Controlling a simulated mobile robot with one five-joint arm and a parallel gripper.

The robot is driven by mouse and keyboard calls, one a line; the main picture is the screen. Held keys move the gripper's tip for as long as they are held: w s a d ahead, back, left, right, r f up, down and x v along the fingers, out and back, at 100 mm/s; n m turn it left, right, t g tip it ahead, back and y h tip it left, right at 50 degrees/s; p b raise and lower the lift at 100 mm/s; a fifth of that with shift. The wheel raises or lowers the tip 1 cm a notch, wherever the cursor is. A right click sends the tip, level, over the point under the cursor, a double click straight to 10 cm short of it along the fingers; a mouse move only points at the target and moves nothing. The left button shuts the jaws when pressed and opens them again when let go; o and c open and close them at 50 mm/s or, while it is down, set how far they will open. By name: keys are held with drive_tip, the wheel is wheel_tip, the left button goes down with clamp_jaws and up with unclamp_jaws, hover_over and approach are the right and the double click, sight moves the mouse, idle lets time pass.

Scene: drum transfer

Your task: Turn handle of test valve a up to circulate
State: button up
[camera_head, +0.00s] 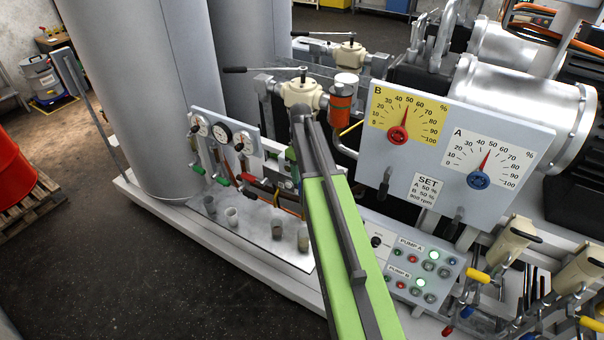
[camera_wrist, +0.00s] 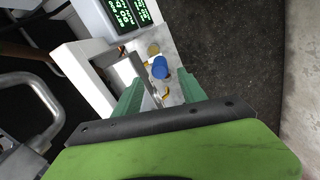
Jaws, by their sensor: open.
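No test valve label is readable, so I cannot tell which handle is test valve a's. In the head view, a small blue handle (camera_head: 467,312) and a red handle (camera_head: 448,331) show low at the right, below a cream-coloured unit with a yellow lever (camera_head: 478,276). In the wrist view, my gripper (camera_wrist: 162,94) has its two green fingers apart with nothing held between them. A blue knob-like part (camera_wrist: 160,67) shows just beyond the fingertips, apart from them, with a brassy round part (camera_wrist: 153,49) behind it. My gripper is not clearly visible in the head view.
A panel with yellow dial B (camera_head: 408,119) and white dial A (camera_head: 487,156) stands right of my arm. A gauge panel (camera_head: 221,130) with red and green handles stands left. A white frame (camera_wrist: 88,72) and a display (camera_wrist: 124,14) are close to my gripper. Open floor lies left.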

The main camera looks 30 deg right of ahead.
wheel_tip(320, 180, up, 7)
drive_tip(key=p, duration=0.5)
drive_tip(key=shift+w, duration=0.1)
drive_tip(key=s+a+f+n+b, duration=0.2)
drive_tip(key=a+f+b, duration=0.65)
drive_tip(key=a, duration=0.35)
drive_tip(key=s+a+f+m+b, duration=0.4)
drive_tip(key=s+a+m, duration=0.2)
drive_tip(key=s+a, duration=0.4)
drive_tip(key=s, duration=0.2)
drive_tip(key=shift+s+f, duration=0.2)
drive_tip(key=shift+s, duration=0.15)
drive_tip(key=shift+d, duration=0.1)
